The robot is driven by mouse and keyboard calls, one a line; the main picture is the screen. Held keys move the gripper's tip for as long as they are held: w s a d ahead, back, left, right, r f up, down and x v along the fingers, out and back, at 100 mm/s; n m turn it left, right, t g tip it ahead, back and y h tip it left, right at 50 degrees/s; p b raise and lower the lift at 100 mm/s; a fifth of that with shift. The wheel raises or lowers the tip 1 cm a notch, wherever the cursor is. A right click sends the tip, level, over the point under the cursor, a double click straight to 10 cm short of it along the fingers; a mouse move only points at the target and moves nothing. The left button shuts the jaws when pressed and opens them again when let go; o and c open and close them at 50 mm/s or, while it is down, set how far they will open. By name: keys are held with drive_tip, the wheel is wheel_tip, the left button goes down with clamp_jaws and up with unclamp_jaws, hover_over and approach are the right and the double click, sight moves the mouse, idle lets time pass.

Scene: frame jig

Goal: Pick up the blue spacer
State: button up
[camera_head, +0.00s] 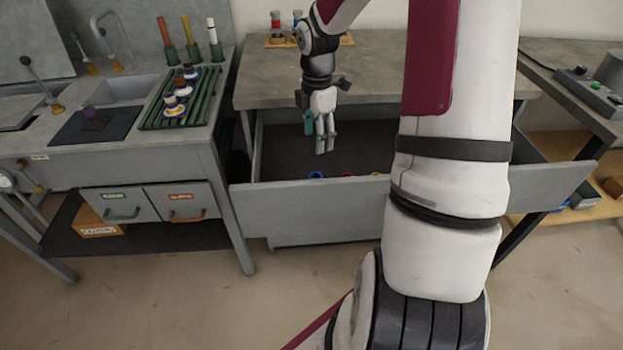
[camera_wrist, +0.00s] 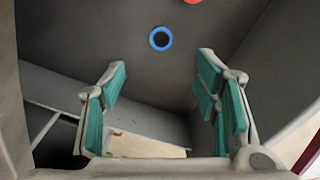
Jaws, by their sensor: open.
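The blue spacer is a small blue ring (camera_wrist: 161,38) lying flat on the dark drawer floor, in the upper middle of the wrist view. In the head view the blue spacer (camera_head: 316,175) shows just above the drawer's front wall, partly hidden by it. My gripper (camera_head: 322,150) hangs pointing down over the open drawer, above the spacer and apart from it. In the wrist view my gripper (camera_wrist: 161,92) has its green-padded fingers wide apart with nothing between them.
The open drawer (camera_head: 290,207) has upright walls around the spacer. A red ring (camera_wrist: 192,1) lies near the blue one, and a yellow ring (camera_head: 375,174) is further right. The bench top (camera_head: 270,88) is above the drawer's back. A rack of spools (camera_head: 178,97) stands at left.

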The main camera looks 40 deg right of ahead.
sight(315, 176)
wheel_tip(315, 176, down, 14)
drive_tip(key=b, duration=0.4)
drive_tip(key=shift+s+a+r+b, duration=0.1)
drive_tip(key=shift+a+r+b, duration=0.1)
drive_tip(key=shift+b, duration=0.15)
drive_tip(key=shift+r, duration=0.1)
drive_tip(key=c, duration=1.1)
